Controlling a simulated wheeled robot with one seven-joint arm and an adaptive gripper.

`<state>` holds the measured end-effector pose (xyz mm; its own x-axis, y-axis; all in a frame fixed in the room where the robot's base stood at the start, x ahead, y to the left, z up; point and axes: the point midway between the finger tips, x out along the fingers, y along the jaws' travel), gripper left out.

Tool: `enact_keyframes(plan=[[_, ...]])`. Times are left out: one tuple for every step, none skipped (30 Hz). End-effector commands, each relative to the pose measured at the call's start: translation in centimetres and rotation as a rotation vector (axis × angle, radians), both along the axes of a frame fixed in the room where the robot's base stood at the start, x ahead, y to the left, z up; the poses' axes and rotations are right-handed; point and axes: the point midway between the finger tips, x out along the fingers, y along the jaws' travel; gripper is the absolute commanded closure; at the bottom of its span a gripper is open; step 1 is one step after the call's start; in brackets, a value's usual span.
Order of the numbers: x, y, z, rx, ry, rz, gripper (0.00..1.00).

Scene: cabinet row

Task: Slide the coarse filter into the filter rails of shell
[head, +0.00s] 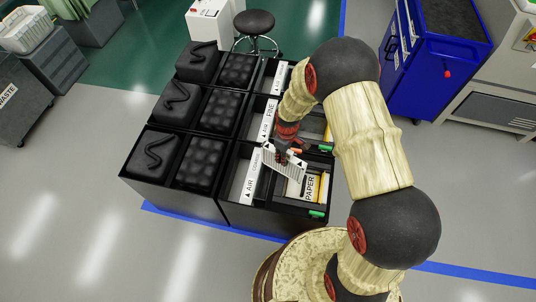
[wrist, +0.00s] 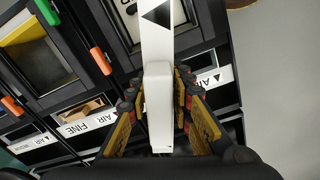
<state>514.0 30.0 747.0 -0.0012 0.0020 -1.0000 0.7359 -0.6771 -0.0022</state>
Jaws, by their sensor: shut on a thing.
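My gripper (head: 288,146) is shut on the white edge of a flat, light grey panel, which I take to be the coarse filter (head: 286,167). The panel is tilted above the front bay of the black cabinet row. In the wrist view my gripper's fingers (wrist: 158,85) flank the filter's white edge (wrist: 157,50), which bears a black arrow. The shell seems to be the black bay with a white AIR strip (head: 250,180), beside and below the filter. Its rails cannot be made out, and the filter's lower end is not clearly seen against the bay.
A drawer labelled PAPER (head: 311,186) with a green tab (head: 318,213) lies just right of the filter. The AIR FINE bay (head: 267,120) is behind. Quilted black blocks (head: 200,172) stand at the left. A blue cabinet (head: 440,60) stands back right. Open floor lies in front.

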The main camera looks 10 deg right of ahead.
Motion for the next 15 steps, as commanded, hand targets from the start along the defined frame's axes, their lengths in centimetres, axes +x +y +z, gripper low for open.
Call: enact_keyframes(plan=[[0.2, 0.6, -0.3, 0.0, -0.002, 0.106, 1.0], [0.3, 0.8, -0.3, 0.0, -0.002, 0.176, 1.0], [0.4, 1.2, -0.3, 0.0, -0.002, 0.268, 1.0], [0.5, 1.4, -0.3, 0.0, -0.002, 0.338, 1.0], [0.6, 1.7, -0.3, 0.001, -0.002, 0.408, 1.0], [0.6, 2.1, -0.3, 0.001, -0.002, 0.5, 1.0], [0.7, 2.4, -0.3, 0.001, -0.003, 0.57, 1.0], [0.8, 2.6, -0.3, 0.001, -0.004, 0.64, 1.0], [0.9, 3.0, -0.3, 0.001, -0.004, 0.733, 1.0], [1.0, 3.3, -0.2, 0.001, -0.004, 0.802, 1.0], [1.0, 3.5, -0.2, 0.001, -0.005, 0.872, 1.0], [1.1, 3.9, -0.3, 0.001, -0.004, 0.966, 1.0], [1.2, 4.2, -0.2, 0.001, -0.005, 1.036, 1.0], [1.2, 4.5, -0.2, 0.001, -0.006, 1.105, 1.0], [1.3, 4.8, -0.2, 0.0, -0.007, 1.198, 1.0]])
